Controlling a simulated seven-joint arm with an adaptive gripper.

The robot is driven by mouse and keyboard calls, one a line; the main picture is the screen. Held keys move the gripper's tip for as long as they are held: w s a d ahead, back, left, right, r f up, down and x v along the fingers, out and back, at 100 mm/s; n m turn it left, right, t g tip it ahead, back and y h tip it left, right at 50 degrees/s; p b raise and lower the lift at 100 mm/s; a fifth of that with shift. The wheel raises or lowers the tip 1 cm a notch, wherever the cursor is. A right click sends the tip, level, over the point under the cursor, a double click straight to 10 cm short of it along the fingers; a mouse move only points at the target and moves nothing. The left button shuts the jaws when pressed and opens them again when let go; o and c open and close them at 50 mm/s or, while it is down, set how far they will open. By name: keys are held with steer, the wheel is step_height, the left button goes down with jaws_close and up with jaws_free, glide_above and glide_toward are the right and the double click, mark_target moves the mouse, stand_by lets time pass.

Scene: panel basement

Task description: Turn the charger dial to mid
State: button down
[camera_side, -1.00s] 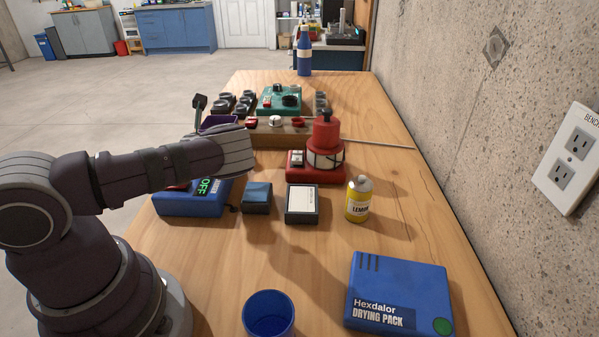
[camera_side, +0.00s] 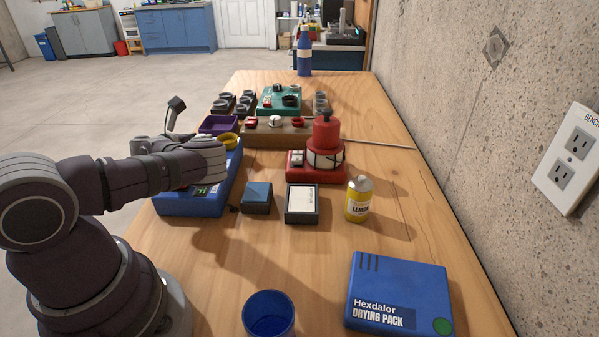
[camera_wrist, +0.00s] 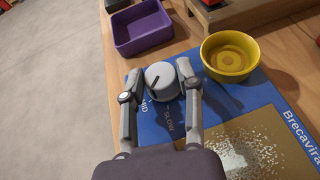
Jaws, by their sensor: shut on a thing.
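The charger (camera_side: 190,206) is a blue box on the left side of the bench, largely covered by my arm in the side view. Its blue top (camera_wrist: 218,113) fills the middle of the wrist view. The grey round dial (camera_wrist: 163,84) has a dark pointer mark, with MID and SLOW printed on the panel below it. The mark sits on the dial's left part; I cannot tell exactly which label it points to. My gripper (camera_wrist: 160,72) is shut on the dial, one finger on each side. In the side view my gripper (camera_side: 212,158) hides the dial.
A yellow bowl (camera_wrist: 230,57) stands close right of the dial. A purple bin (camera_wrist: 142,27) is beyond it. A blue-topped block (camera_side: 257,197), a grey box (camera_side: 301,204), a red device (camera_side: 324,155) and a yellow can (camera_side: 358,199) stand to the right.

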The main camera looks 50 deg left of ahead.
steer(key=m+t+h, duration=0.1)
steer(key=m+h, duration=0.1)
steer(key=m+t+h, duration=0.1)
steer(key=m+h, duration=0.1)
steer(key=shift+s+a+m+h, duration=0.1)
steer(key=shift+a+m+h, duration=0.1)
steer(key=shift+m+h, duration=0.15)
steer(key=shift+h, duration=0.25)
steer(key=c, duration=1)
jaws_free()
